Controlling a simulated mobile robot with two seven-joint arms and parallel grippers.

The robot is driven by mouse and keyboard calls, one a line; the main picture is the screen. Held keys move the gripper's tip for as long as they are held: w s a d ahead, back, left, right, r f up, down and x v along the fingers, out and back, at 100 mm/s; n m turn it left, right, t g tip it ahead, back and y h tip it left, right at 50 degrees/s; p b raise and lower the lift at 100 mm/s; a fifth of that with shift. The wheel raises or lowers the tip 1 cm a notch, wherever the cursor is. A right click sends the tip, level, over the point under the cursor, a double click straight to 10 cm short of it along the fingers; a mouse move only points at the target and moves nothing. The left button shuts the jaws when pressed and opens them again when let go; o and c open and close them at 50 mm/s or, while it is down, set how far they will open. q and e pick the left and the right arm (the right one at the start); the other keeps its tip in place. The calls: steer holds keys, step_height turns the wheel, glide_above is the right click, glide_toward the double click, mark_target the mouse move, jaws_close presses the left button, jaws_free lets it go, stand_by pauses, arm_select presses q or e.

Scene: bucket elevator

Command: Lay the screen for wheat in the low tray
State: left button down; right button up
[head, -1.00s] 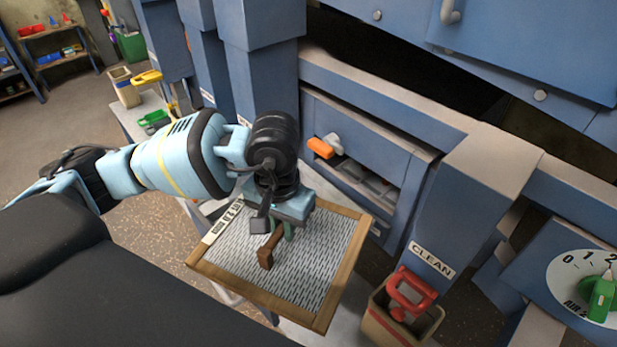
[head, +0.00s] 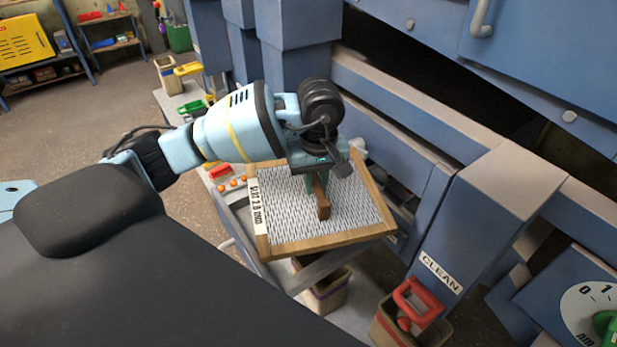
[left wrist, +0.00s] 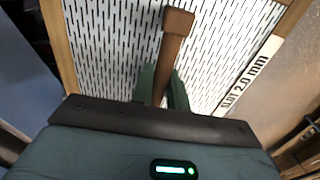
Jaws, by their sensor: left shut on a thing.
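The screen (head: 345,205) is a wood-framed slotted metal sheet with a brown handle and a white label reading "SLOT 2.0 mm". My left gripper (head: 316,186) is shut on the brown handle, above the middle of the sheet. In the left wrist view, the green fingers (left wrist: 161,85) stand on both sides of the handle (left wrist: 175,45), and slots fill most of the picture. I cannot tell from the head view how far the screen is above what lies beneath it. I cannot make out the low tray with certainty. My right gripper is not in view.
The blue machine (head: 400,140) stands close behind and right of the screen. A bin with a red scoop (head: 415,303) stands by the "CLEAN" post. Another bin (head: 325,292) is below the screen. A pale bench (head: 178,100) with a green scoop is at left.

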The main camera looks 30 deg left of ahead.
arm_select(q)
steer(key=w+a+n, duration=0.1)
steer(key=n, duration=0.1)
steer(key=w+a+n, duration=0.1)
steer(key=n, duration=0.1)
steer(key=shift+w+a+f, duration=0.2)
steer(key=shift+a, duration=0.2)
steer(key=shift+f, duration=0.8)
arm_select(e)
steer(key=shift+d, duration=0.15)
arm_select(q)
steer(key=shift+f, duration=0.1)
